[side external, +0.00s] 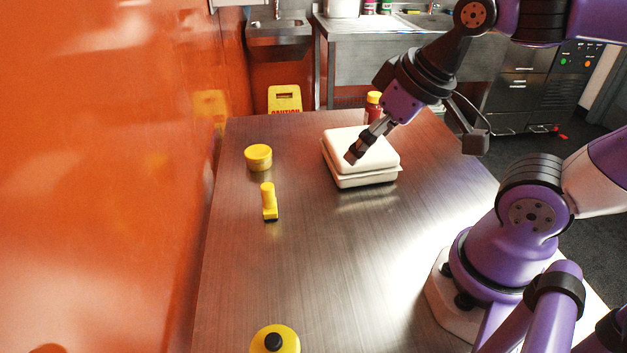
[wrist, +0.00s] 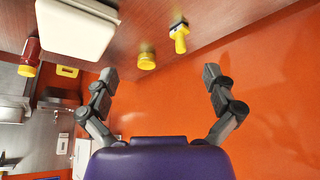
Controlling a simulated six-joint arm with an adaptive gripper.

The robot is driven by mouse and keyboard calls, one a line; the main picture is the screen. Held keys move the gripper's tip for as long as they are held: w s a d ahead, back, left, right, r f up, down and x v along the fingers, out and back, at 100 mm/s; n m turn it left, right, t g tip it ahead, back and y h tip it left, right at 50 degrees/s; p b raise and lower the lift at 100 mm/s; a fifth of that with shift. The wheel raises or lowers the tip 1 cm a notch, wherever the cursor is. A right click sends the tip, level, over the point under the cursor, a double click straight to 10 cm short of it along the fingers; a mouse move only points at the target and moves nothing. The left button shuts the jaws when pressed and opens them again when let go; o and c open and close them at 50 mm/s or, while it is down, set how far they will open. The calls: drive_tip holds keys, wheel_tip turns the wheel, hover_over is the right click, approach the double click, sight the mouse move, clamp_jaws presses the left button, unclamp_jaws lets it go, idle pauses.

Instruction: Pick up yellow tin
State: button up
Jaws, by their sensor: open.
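The yellow tin (side external: 258,157) is a short round tin standing on the metal table (side external: 235,290), left of the white box. It also shows small near the top middle in the wrist view (wrist: 147,61). My gripper (side external: 353,156) is in the air in front of the white box's lid in the side view, to the right of the tin and apart from it. In the wrist view my gripper (wrist: 160,74) has its two fingers spread wide with nothing between them.
A white clamshell box (side external: 362,150) sits right of the tin. A red bottle with a yellow cap (side external: 373,107) stands behind it. A yellow-handled brush-like tool (side external: 269,202) is in front of the tin. A yellow lidded item (side external: 275,340) is at the near edge. An orange wall (side external: 110,180) runs along the left.

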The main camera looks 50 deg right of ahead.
drive_tip(key=n+y, duration=0.1)
drive_tip(key=n, duration=0.1)
hover_over(259, 151)
drive_tip(key=s, duration=0.3)
drive_tip(key=shift+t, duration=0.4)
drive_tip(key=f, duration=1.1)
drive_tip(key=shift+w+d+f, duration=0.1)
drive_tip(key=shift+w+f, duration=0.15)
drive_tip(key=x, duration=0.6)
drive_tip(key=shift+s+d+f, duration=0.1)
drive_tip(key=shift+s, duration=0.1)
drive_tip(key=c, duration=1.2)
